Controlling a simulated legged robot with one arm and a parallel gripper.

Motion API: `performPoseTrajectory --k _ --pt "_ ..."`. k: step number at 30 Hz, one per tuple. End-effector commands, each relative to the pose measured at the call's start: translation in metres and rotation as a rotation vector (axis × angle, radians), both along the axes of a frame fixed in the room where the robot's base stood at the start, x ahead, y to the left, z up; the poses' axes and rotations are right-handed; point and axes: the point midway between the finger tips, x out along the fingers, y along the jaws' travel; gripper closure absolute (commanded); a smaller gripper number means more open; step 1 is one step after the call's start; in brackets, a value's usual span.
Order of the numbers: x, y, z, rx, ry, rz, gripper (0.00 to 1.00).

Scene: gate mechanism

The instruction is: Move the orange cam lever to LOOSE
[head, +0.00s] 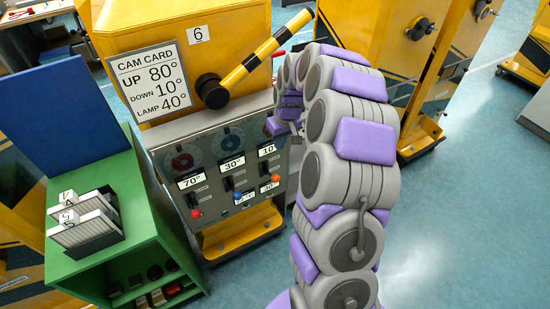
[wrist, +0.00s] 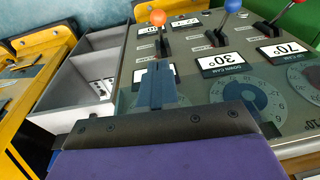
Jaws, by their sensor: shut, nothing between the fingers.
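The orange cam lever's knob (wrist: 158,17) shows at the top of the wrist view, at the outer end of its dark lever, which sits in a slot on the grey panel (wrist: 186,90). In the head view the orange knob (head: 276,177) is low on the panel's right side. My gripper (wrist: 160,70) is shut and empty, its fingers over the right-hand dial column, apart from the knob. They partly hide that column's number label. In the head view my gripper (head: 276,125) is beside the right dial, partly hidden by my arm. I cannot read a LOOSE mark.
A blue-knobbed lever (wrist: 232,5) and a red-knobbed lever (head: 195,214) share the panel. A black-and-yellow striped bar (head: 263,55) slopes above it. A card (head: 149,80) lists UP 80°, DOWN 10°, LAMP 40°. A green stand (head: 100,262) is at left.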

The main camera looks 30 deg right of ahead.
Motion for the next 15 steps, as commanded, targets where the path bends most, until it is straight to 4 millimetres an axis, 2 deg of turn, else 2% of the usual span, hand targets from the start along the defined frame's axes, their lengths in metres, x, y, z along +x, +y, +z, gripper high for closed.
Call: performPoseTrajectory --k 4,15 --pt "0.0033 -0.0078 -0.0037 -0.003 -0.004 -0.005 1.0" --pt "0.0045 -0.0095 -0.0056 -0.001 -0.003 -0.004 1.0"
